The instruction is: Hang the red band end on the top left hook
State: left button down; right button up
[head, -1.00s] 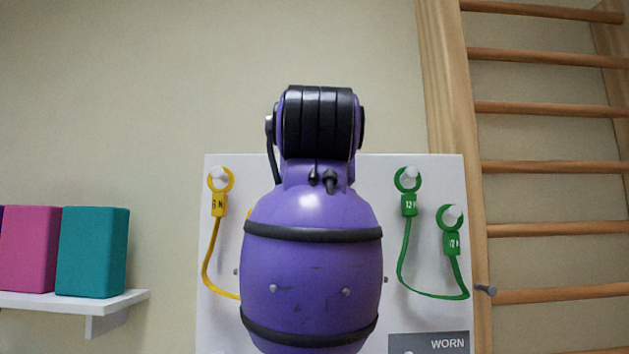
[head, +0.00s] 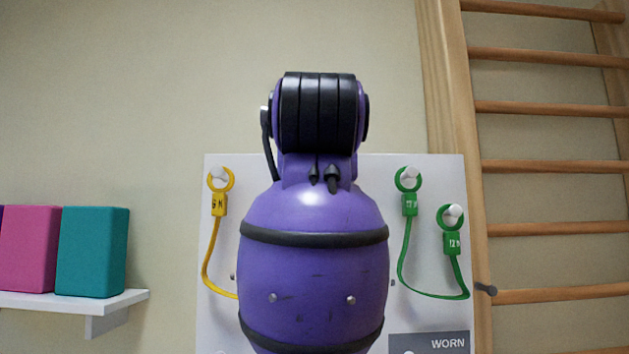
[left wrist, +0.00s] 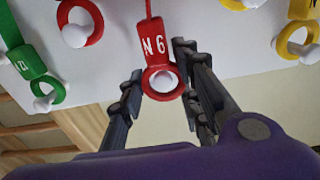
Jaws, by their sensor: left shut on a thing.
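The red band end (left wrist: 156,62), a red tag with a ring, shows in the left wrist view. My left gripper (left wrist: 158,83) is shut on it, one finger on each side. A white hook tip (left wrist: 163,77) shows inside the ring's opening; I cannot tell whether the ring is around the hook or in front of it. Another red ring (left wrist: 80,22) hangs on a white hook to its left. In the head view my purple arm covers the middle of the white board (head: 435,310), hiding the gripper and the red band. The right gripper is out of view.
A yellow band (head: 219,203) hangs on the board's left side, and a green band (head: 409,204) hangs from two hooks on its right. A shelf (head: 110,301) with pink and teal blocks (head: 93,252) is at left. Wooden wall bars (head: 545,168) stand at right.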

pick_arm(q)
jog(key=shift+s, duration=1.15)
jog(key=shift+s, duration=0.1)
jog(key=s, duration=0.2)
jog(key=shift+s, duration=0.35)
jog(key=shift+f, duration=0.1)
